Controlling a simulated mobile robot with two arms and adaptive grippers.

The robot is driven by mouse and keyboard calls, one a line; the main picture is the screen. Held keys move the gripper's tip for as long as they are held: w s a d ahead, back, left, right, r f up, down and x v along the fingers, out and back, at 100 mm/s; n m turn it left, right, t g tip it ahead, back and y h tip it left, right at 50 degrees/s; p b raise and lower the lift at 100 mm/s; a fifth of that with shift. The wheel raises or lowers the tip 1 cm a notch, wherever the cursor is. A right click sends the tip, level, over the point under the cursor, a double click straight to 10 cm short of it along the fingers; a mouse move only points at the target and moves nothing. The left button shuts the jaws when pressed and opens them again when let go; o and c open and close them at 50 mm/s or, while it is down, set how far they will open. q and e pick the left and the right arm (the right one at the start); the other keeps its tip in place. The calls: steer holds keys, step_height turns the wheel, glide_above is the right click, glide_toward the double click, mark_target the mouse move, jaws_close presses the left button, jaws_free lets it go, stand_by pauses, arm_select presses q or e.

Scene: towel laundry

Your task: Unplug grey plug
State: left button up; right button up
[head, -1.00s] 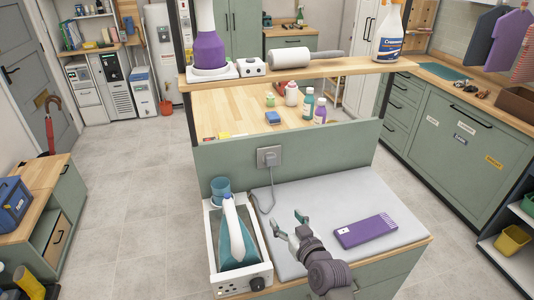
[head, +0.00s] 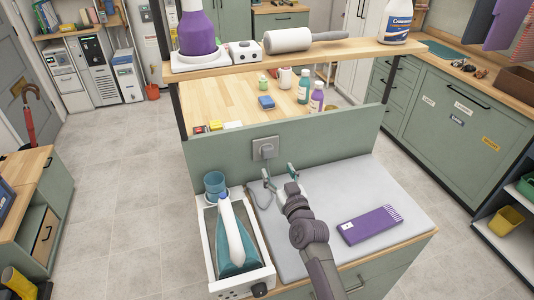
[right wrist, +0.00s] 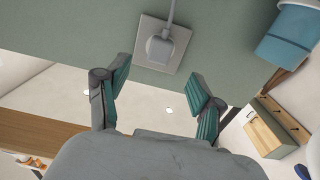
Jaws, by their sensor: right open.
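The grey plug (head: 266,150) sits in the square wall socket (head: 258,144) on the green panel behind the ironing surface. Its cord hangs down toward the iron's tray. In the right wrist view the plug (right wrist: 159,50) is in the socket plate (right wrist: 144,62), with the cord leaving it toward the top edge. My right gripper (head: 280,176) is open and empty, a little below and in front of the plug. In the right wrist view its two fingers (right wrist: 158,100) are spread apart, with the plug beyond them and between their lines. My left gripper is not in view.
A teal and white iron (head: 231,240) rests in a white tray (head: 264,262) at left, with a blue cup (head: 214,185) behind it. A folded purple towel (head: 371,225) lies on the grey pad (head: 400,194). A wooden shelf (head: 225,70) spans above the socket.

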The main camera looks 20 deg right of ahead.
mark_target(269, 155)
steer(key=w+b, duration=0.3)
steer(key=w, duration=0.4)
steer(key=shift+a+f, duration=0.1)
steer(key=shift+a, duration=0.05)
steer(key=shift+w, duration=0.6)
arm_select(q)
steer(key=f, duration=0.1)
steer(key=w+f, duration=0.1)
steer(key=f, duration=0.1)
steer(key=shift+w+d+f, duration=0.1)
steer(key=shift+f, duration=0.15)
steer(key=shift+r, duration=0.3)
arm_select(e)
steer(key=shift+c, duration=0.4)
jaws_close()
arm_select(q)
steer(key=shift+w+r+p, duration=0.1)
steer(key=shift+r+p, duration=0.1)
steer(key=shift+p, duration=0.15)
arm_select(e)
steer(key=shift+s, duration=0.2)
